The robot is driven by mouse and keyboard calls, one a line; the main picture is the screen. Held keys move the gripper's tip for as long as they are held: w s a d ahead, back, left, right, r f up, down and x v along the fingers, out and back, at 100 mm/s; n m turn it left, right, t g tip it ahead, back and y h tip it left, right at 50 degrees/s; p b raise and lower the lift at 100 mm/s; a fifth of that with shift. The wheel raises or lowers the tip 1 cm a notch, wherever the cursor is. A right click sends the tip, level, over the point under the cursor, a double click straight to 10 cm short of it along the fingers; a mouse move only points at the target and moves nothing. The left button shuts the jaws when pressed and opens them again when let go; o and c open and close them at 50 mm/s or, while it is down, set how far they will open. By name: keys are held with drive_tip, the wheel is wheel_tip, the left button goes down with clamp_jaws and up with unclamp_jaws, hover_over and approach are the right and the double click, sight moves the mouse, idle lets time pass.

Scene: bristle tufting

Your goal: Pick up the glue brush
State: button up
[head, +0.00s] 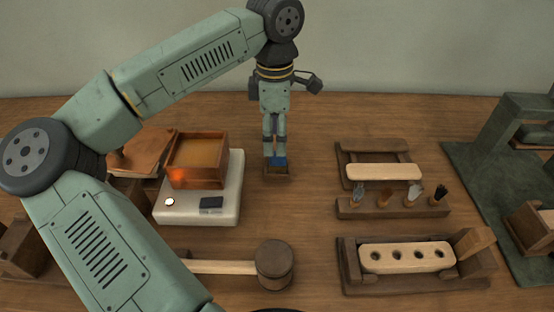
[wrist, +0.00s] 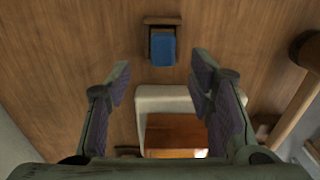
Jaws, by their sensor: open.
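A small blue piece (head: 280,161) stands in a little dark wooden holder (head: 277,172) right of the glue pot. It looks like the glue brush's handle; no bristles show. In the wrist view the blue piece (wrist: 162,50) is at top centre on its holder (wrist: 162,20). My gripper (head: 274,153) points down over the holder, its fingers partly covering the blue piece in the head view. In the wrist view my gripper (wrist: 160,78) is open and empty, and the blue piece lies above the gap between the fingertips, not clasped.
A copper-coloured box (head: 197,160) of amber glue sits on a white warmer (head: 228,214) to the left. A mallet (head: 275,264) lies in front. A rack of small brushes (head: 392,208) and a drilled pale block (head: 407,257) are at right. The table's middle is fairly clear.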

drive_tip(key=shift+s+d+f+p, duration=0.15)
drive_tip(key=shift+f+p, duration=0.35)
drive_tip(key=shift+f, duration=0.95)
drive_tip(key=shift+s+d+f+p, duration=0.15)
drive_tip(key=shift+f+p, duration=0.35)
drive_tip(key=shift+f, duration=0.9)
drive_tip(key=shift+w, duration=0.1)
clamp_jaws()
drive_tip(key=shift+r, duration=0.2)
drive_tip(key=shift+r+b, duration=0.25)
drive_tip(key=shift+b, duration=0.05)
drive_tip(key=shift+s+d+r+b, duration=0.1)
drive_tip(key=shift+s+r+b, duration=0.1)
drive_tip(key=shift+r+b, duration=0.35)
drive_tip(key=shift+s+r+b, duration=0.2)
drive_tip(key=shift+r, duration=0.5)
drive_tip(key=s+d+r+b, duration=0.1)
drive_tip(key=s+b, duration=0.1)
drive_tip(key=s, duration=0.5)
drive_tip(key=s+d+b, duration=0.1)
drive_tip(key=s+d, duration=0.1)
drive_tip(key=s, duration=0.5)
drive_tip(key=shift+s+d+r+b, duration=0.25)
drive_tip(key=shift+s+r+b, duration=0.1)
drive_tip(key=shift+s+b, duration=0.05)
drive_tip(key=c, duration=0.6)
unclamp_jaws()
drive_tip(key=c, duration=0.5)
